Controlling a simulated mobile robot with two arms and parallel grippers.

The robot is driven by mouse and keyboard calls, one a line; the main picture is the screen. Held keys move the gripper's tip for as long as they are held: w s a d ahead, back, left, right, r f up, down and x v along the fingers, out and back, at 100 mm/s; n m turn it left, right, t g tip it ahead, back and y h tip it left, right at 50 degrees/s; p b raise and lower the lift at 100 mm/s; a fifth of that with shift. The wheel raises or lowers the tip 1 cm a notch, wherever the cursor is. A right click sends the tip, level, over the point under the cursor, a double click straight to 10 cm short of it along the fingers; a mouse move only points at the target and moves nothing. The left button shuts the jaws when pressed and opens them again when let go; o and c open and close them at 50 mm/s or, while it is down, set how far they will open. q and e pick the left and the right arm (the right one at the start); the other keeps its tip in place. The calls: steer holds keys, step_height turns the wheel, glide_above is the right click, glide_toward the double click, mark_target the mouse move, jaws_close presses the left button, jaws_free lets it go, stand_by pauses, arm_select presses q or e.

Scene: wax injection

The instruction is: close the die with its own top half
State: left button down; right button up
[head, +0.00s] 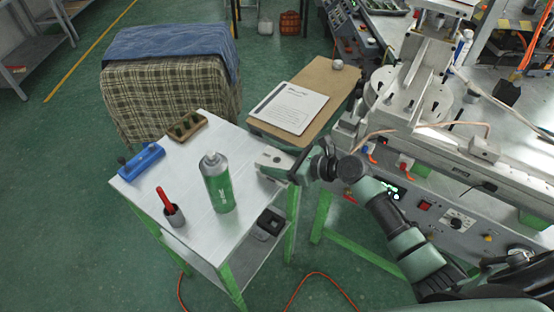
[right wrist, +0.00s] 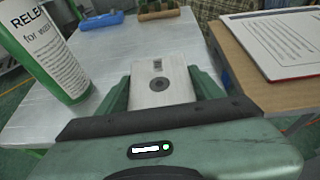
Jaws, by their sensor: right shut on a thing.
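A light grey metal die half (head: 270,158) is at the right edge of the white-topped table (head: 150,195) in the head view. My right gripper (head: 284,168) is shut on it. The right wrist view shows the die half (right wrist: 160,88) between two green fingers, with a round dark hole and a small dark mark on its upper face. I cannot tell whether it touches the table top. I cannot make out the other die half for certain. My left gripper is not in view.
A green and grey spray can (head: 218,183) stands left of the gripper. A clipboard (head: 289,107) lies behind; the machine (head: 460,150) stands right.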

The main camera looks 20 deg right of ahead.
steer(key=shift+f+b, duration=0.4)
steer(key=shift+f, duration=0.35)
steer(key=o, duration=1.8)
steer(key=shift+o, duration=0.2)
steer(key=shift+f, duration=0.1)
steer(key=shift+s+d, duration=0.1)
steer(key=v, duration=0.7)
steer(key=shift+s+d+r+b, duration=0.2)
steer(key=shift+r+b, duration=0.1)
steer(key=shift+b, duration=0.15)
